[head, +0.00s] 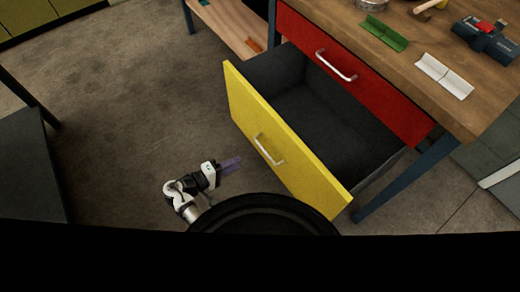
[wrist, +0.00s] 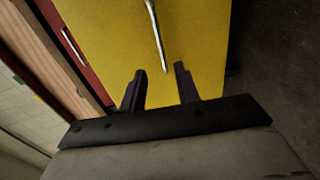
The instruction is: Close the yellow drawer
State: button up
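The yellow drawer (head: 280,136) is pulled well out of the wooden-topped workbench, and its dark inside looks empty. Its front carries a silver bar handle (head: 267,150). My gripper (head: 236,163) is in front of the yellow front, to the left of the handle in the head view. In the wrist view the two dark fingers of my gripper (wrist: 161,84) are apart with nothing between them. The yellow drawer front (wrist: 200,45) fills the space beyond them, and the handle (wrist: 157,35) lies ahead of the fingertips. The fingers appear clear of the handle.
A shut red drawer (head: 355,75) sits above the yellow one. On the workbench top (head: 440,92) lie a green piece (head: 385,33), a white piece (head: 444,75) and a blue-and-red tool (head: 487,40). A dark table (head: 30,165) stands at the left. The floor between is clear.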

jog(key=p+x, duration=0.1)
jog(key=x, duration=1)
jog(key=shift+w+d, duration=0.2)
jog(key=shift+d, duration=0.1)
grip_shut()
